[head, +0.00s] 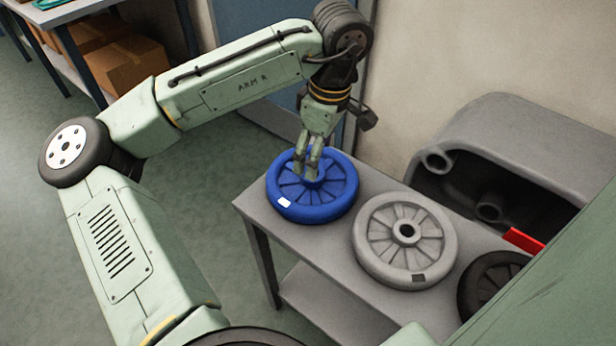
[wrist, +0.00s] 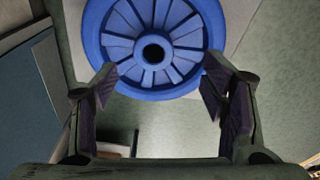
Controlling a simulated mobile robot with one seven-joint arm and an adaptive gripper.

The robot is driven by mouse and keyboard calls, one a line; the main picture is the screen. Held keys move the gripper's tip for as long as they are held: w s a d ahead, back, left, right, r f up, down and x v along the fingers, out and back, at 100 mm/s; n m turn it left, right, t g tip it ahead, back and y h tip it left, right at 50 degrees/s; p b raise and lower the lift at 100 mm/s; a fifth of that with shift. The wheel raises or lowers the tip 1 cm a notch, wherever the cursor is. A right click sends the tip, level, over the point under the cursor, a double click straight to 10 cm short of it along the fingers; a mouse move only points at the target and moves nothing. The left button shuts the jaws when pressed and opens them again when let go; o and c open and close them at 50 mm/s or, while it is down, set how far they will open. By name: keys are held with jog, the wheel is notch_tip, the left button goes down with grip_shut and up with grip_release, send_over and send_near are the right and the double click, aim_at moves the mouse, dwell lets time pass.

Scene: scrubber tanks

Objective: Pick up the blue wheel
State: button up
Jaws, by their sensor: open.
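The blue wheel (head: 330,204) lies flat at the left end of a grey table, with a small white label on its rim. My gripper (head: 308,172) points down over the wheel, its fingertips close to the hub in the head view. I cannot tell whether they touch it. In the wrist view the blue wheel (wrist: 155,76) is at the top, with its dark center hole in sight. My gripper (wrist: 160,88) is open there, its two fingers apart on either side of the wheel's lower part, with nothing held between them.
A light grey wheel (head: 395,258) lies beside the blue one on the table (head: 377,184), and a dark wheel (head: 478,283) is further right, partly hidden. A grey tank (head: 545,138) stands behind the table on the right. Cardboard boxes (head: 128,62) are on a shelf at upper left.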

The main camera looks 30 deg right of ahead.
aim_at(300, 200)
jog(key=shift+w+d+f+p, duration=0.1)
jog(key=shift+w+f+p, duration=0.15)
jog(key=shift+f, duration=0.8)
jog(key=shift+w+a+f+p, duration=0.1)
jog(key=shift+w+f+p, duration=0.1)
jog(key=shift+f, duration=0.9)
jog(key=shift+w+d+f+p, duration=0.1)
jog(key=shift+w+f+p, duration=0.15)
jog(key=shift+f, duration=0.8)
grip_shut()
